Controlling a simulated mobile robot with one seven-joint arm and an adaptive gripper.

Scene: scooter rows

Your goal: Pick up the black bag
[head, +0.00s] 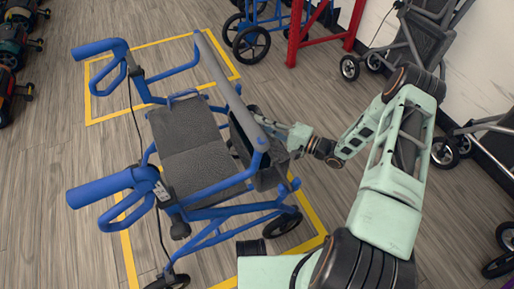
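A blue rollator walker with a dark grey seat (190,150) stands in the middle of the head view. A black bag (268,176) hangs at the right side of its frame, below the grey backrest bar, and is partly hidden by the frame. My gripper (272,127) reaches in from the right, at the bag's upper right edge. It is small in the view and partly overlaps the bag and the bar. I cannot tell whether its fingers touch or hold the bag.
Yellow floor lines (130,262) box the walker. A red post frame (296,38) and another blue wheeled frame (252,42) stand behind. Dark wheelchairs (420,45) line the right wall. Scooters (12,45) stand far left. Wooden floor at left is clear.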

